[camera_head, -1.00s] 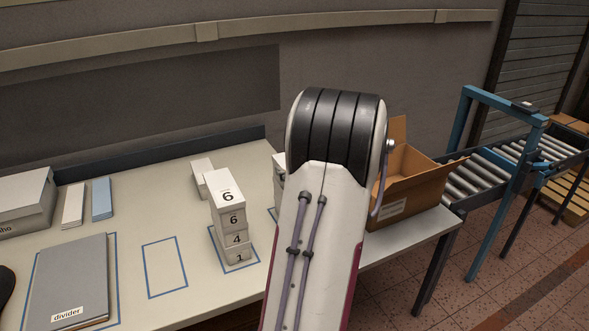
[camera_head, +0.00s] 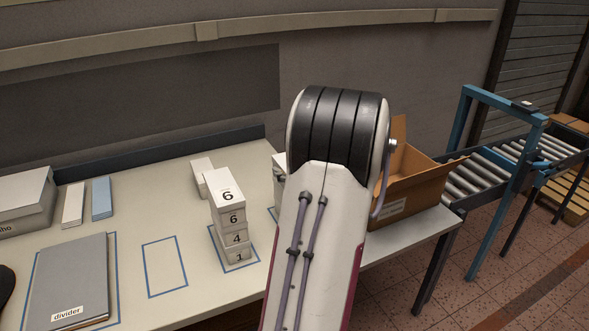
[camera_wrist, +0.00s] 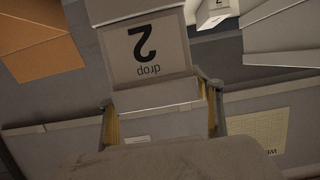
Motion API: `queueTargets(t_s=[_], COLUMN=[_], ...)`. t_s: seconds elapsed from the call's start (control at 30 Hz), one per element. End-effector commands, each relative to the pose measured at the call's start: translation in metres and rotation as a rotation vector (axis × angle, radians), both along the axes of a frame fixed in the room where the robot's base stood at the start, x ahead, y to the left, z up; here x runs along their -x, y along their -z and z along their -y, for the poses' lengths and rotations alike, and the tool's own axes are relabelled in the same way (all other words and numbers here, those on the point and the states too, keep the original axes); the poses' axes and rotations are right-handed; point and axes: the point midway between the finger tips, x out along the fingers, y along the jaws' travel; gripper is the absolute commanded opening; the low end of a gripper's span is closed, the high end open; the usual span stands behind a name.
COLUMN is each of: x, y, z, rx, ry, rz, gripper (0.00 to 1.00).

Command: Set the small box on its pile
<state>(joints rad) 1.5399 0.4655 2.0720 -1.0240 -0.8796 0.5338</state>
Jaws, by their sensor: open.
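A pile of small white boxes (camera_head: 234,240), numbered 6, 6, 4 and 1 on the sides that show, stands inside a blue outline left of my arm in the head view. Another white box (camera_head: 279,171) is mostly hidden behind my arm. In the wrist view, a pale box (camera_wrist: 148,55) with an upside-down label reading "drop 2" is just beyond my gripper (camera_wrist: 161,115). The two fingers are apart, and a pale surface shows between them; I cannot tell whether they touch it. In the head view my arm hides the gripper.
An empty blue outline (camera_head: 164,267) lies left of the pile. A grey divider (camera_head: 70,277) fills another outline. White (camera_head: 73,205) and blue (camera_head: 102,198) slim boxes lie behind. An open cardboard box (camera_head: 418,185) and a roller conveyor (camera_head: 490,177) are at right.

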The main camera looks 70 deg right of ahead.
Motion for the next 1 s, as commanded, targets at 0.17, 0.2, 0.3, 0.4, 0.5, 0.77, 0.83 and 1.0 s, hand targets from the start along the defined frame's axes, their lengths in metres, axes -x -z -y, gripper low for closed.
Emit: queueTargets(t_s=[0.17,0.2,0.3,0.4,0.5,0.77,0.83,1.0], x=[0.014,0.017,0.027,0.037,0.048,0.069,0.072,0.076], y=[-0.006,-0.008,-0.013,-0.017,-0.022,-0.031,-0.032,-0.034], z=[-0.013,-0.016,-0.026,-0.036,-0.046,-0.068,-0.071,-0.076], rx=[0.001,0.001,0.003,0.002,0.003,0.002,0.002,0.001], ry=[0.002,0.003,0.002,0.001,0.000,0.000,0.000,-0.002], rz=[0.000,0.000,0.000,0.000,0.000,0.001,0.001,0.000], gripper=[0.65,0.65,0.65,0.65,0.65,0.65,0.65,0.65])
